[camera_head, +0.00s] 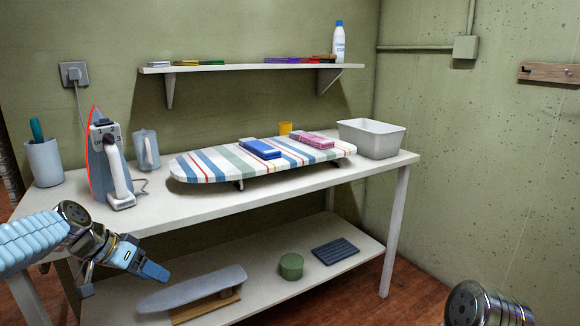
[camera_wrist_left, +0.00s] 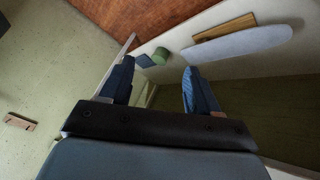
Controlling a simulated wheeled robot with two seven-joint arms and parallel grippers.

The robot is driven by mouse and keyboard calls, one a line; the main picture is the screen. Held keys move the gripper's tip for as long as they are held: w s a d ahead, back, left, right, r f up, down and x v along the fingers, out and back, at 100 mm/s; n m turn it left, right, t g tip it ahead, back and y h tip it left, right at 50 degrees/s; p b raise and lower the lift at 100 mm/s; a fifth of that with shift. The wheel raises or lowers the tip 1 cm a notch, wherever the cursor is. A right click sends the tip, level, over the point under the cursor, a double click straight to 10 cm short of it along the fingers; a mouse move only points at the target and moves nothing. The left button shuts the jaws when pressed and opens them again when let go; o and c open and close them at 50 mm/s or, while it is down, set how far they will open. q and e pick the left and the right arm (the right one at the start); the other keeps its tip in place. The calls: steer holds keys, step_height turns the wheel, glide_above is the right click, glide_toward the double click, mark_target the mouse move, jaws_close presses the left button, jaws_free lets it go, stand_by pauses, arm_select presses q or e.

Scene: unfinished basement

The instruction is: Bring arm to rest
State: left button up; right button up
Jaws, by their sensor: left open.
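My left arm comes in from the left in the head view. Its gripper (camera_head: 120,272) hangs in front of the table's front edge, apart from the table. In the left wrist view the gripper (camera_wrist_left: 157,85) shows two blue fingers spread apart with nothing between them. The lower shelf shows beyond the fingers. Part of my right arm (camera_head: 488,304) shows at the bottom right of the head view; its fingers are out of frame.
The white table (camera_head: 225,203) holds an iron (camera_head: 108,170), a striped ironing board (camera_head: 200,165) and a grey bin (camera_head: 371,140). The lower shelf (camera_head: 262,278) holds a small grey board (camera_head: 192,288), a green tin (camera_head: 291,266) and a dark ribbed mat (camera_head: 335,251). Floor at right is free.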

arm_select(q)
steer(key=s+d+f+n+g, duration=0.15)
steer(key=d+f, duration=0.25)
steer(key=f, duration=0.5)
steer(key=s+d+f+n+y, duration=0.1)
steer(key=s+d+f, duration=0.15)
steer(key=f, duration=0.75)
steer(key=s+d+f+n+g, duration=0.1)
steer(key=d+f, duration=0.4)
steer(key=f, duration=0.4)
steer(key=s+d+f+n, duration=0.1)
steer(key=s+d+f, duration=0.3)
steer(key=s, duration=0.5)
steer(key=s+d+f+n+g, duration=0.1)
steer(key=s+d+f, duration=0.4)
steer(key=s+f, duration=0.3)
steer(key=shift+s+d+f+y, duration=0.15)
steer(key=shift+s+f+y, duration=0.2)
steer(key=shift+s, duration=0.65)
